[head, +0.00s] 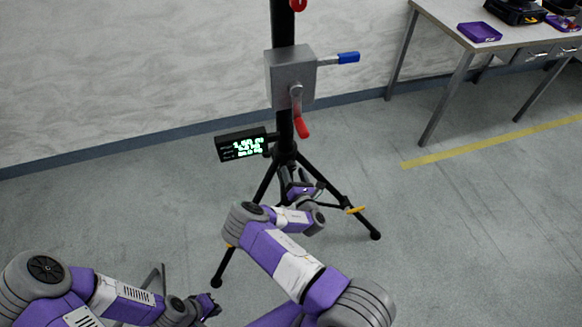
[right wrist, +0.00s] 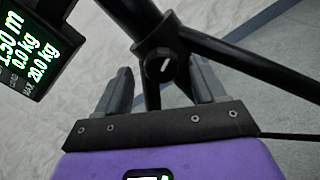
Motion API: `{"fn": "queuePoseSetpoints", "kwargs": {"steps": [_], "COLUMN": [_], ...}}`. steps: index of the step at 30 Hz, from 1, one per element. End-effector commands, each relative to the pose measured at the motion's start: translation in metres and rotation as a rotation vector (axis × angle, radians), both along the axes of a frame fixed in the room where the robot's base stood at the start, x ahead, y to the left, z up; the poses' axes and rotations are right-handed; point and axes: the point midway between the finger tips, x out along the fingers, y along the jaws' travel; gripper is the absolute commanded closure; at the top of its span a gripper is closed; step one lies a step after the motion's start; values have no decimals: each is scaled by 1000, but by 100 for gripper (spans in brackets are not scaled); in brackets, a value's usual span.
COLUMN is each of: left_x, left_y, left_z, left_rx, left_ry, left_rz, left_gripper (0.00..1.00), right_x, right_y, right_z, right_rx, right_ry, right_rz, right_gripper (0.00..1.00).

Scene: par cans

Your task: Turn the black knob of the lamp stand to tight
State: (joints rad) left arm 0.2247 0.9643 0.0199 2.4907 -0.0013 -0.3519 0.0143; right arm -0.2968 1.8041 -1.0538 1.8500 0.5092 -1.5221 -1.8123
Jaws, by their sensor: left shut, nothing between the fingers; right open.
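The black lamp stand (head: 284,140) stands upright on its tripod legs in the middle of the head view. Its black knob (right wrist: 162,64), with a white pointer line slightly off vertical, shows in the right wrist view where the tubes meet. In the head view I cannot make the knob out behind my right arm. My right gripper (right wrist: 163,78) is open, with one grey finger on each side of the knob; I see gaps between fingers and knob. It also shows low at the stand in the head view (head: 301,178). My left gripper (head: 211,304) is shut and empty, low at left, away from the stand.
A grey winch box (head: 290,78) with a blue handle (head: 348,58) and a red-gripped crank (head: 302,127) is on the mast. A display (head: 241,146) juts out left, reading 0.0 kg. The tripod legs spread around my right arm. A table (head: 440,14) stands at back right.

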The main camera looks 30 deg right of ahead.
Motion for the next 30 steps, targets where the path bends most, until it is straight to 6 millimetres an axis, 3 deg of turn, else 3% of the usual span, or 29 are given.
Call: {"fn": "queuePoseSetpoints", "kwargs": {"steps": [3,9,19,30], "left_x": [0,0,0,0], "left_y": [0,0,0,0], "left_z": [-8,-14,-14,-14], "left_rx": [0,0,0,0], "left_ry": [0,0,0,0], "left_rz": [0,0,0,0], "left_gripper": [100,100,100,100], "right_x": [19,38,41,41], "right_y": [-5,-10,-11,-11], "right_z": [-2,-2,-1,-1], "right_rx": [2,2,4,4], "right_ry": [-2,1,3,3], "right_rz": [-1,-3,-2,-2], "right_gripper": [31,31,32,86]}}
